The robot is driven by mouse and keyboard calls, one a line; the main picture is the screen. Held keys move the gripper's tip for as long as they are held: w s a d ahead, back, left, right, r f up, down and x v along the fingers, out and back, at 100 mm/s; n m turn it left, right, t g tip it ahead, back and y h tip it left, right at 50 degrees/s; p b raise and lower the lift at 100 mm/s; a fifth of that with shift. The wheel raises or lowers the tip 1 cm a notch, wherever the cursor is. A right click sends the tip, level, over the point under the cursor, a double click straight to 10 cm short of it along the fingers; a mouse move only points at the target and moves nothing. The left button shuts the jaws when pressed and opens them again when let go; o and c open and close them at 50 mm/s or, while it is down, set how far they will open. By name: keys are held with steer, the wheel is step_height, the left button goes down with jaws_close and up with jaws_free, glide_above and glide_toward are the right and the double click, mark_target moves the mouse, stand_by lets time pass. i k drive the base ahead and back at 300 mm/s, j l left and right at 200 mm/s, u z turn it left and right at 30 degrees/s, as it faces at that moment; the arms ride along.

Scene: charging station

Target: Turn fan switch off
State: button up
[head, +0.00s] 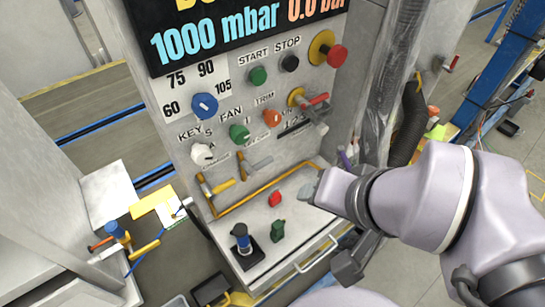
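The fan switch (239,132) is a small green knob under the word FAN on the grey control panel (190,135). A mark like "I" shows on the panel to its upper right; the knob's exact pointing is too small to tell. Nothing touches the knob. My arm reaches in from the right. Dark grey parts that look like my gripper (350,266) show below the wrist, to the right of the panel's shelf and well apart from the switch. Its fingers are not clear enough to tell whether they are open or shut.
Close to the switch are an orange TRIM knob (272,118), a blue dial (204,106), a white key knob (203,154) and a red-handled lever (315,101). The shelf below carries a blue-topped joystick (241,238).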

mark_target(240, 135)
steer(key=k+j+z, duration=0.1)
steer(key=j+z, duration=0.25)
steer(key=j, duration=1)
